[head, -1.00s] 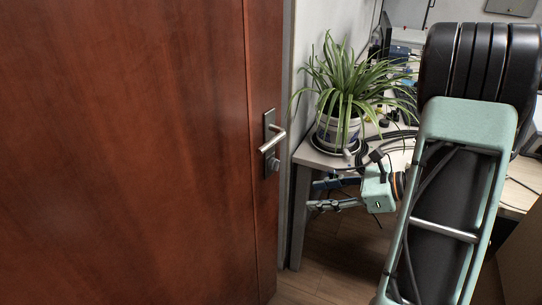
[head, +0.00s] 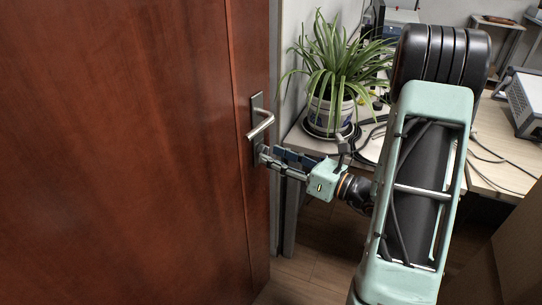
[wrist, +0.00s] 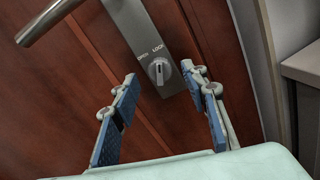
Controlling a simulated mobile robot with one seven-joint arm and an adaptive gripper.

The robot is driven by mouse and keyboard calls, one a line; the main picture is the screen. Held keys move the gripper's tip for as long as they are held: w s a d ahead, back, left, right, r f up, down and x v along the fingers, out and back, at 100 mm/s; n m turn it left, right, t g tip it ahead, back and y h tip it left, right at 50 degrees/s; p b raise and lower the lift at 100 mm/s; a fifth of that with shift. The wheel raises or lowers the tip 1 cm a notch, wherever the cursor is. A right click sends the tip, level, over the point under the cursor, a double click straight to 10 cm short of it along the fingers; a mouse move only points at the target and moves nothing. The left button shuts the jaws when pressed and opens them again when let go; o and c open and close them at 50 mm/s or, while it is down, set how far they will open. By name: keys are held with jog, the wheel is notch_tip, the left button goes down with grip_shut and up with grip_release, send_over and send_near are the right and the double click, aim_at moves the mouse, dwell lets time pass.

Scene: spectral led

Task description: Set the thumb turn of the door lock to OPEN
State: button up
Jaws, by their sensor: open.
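The thumb turn (wrist: 159,71) is a small round silver knob with a raised grip on the lock plate (wrist: 132,22). The words OPEN and LOCK are printed above it, OPEN on the left and LOCK on the right. Its grip looks roughly upright in the wrist view, nearer the LOCK side. My gripper (wrist: 158,75) is open, with one blue-padded finger on each side of the knob's line, apart from it in the picture. In the head view my gripper (head: 268,160) is close to the door just below the handle; the knob is mostly hidden there.
The lever handle (head: 262,126) sticks out above my gripper on the brown door (head: 130,150). A desk (head: 298,148) with a potted plant (head: 330,75) stands right behind my gripper. The wall and door frame are close on the right.

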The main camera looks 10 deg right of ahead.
jog(key=shift+x, duration=0.8)
jog(key=shift+c, duration=0.7)
grip_shut()
jog(key=shift+n+b, duration=0.3)
jog(key=n+b, duration=0.8)
jog(key=n, duration=0.1)
jog(key=shift+n, duration=0.3)
